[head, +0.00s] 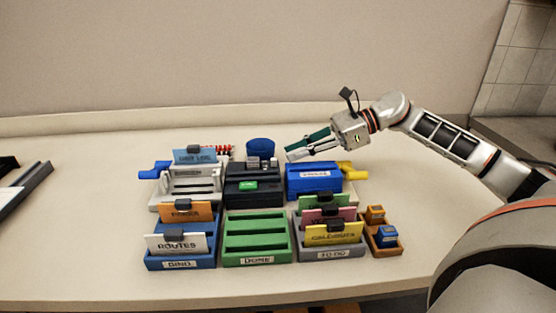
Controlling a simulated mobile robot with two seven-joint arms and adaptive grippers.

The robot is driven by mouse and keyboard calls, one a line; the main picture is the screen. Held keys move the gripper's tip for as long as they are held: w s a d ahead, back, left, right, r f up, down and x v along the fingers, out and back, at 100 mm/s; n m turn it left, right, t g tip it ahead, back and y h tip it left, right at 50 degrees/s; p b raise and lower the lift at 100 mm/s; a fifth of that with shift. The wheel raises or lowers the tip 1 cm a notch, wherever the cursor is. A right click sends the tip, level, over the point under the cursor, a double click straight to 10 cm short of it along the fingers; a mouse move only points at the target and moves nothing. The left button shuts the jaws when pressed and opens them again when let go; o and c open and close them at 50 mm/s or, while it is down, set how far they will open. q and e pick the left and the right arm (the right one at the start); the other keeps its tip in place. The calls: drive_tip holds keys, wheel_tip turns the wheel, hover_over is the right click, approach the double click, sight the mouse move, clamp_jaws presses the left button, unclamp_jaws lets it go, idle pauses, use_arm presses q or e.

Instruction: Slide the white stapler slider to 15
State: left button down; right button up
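A white device (188,187) with a blue handle (154,171) stands at the back left of the desk set. It looks like the white stapler, but its slider and scale numbers are too small to read. A blue card (194,156) stands behind it. My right gripper (290,153) reaches in from the right, above and behind the blue device (314,181) with a yellow handle, apart from the white device. Its fingers point left and lie close together; whether they are open or shut is unclear. My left gripper is not in view.
A black device (250,190) and a blue cup (260,147) stand in the middle. Blue, green (257,255) and grey trays line the front, several with cards. A small wooden tray (384,248) is at right.

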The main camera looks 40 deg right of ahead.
sight(275, 159)
drive_tip(key=shift+b+x, duration=0.55)
drive_tip(key=shift+x, duration=1.8)
clamp_jaws()
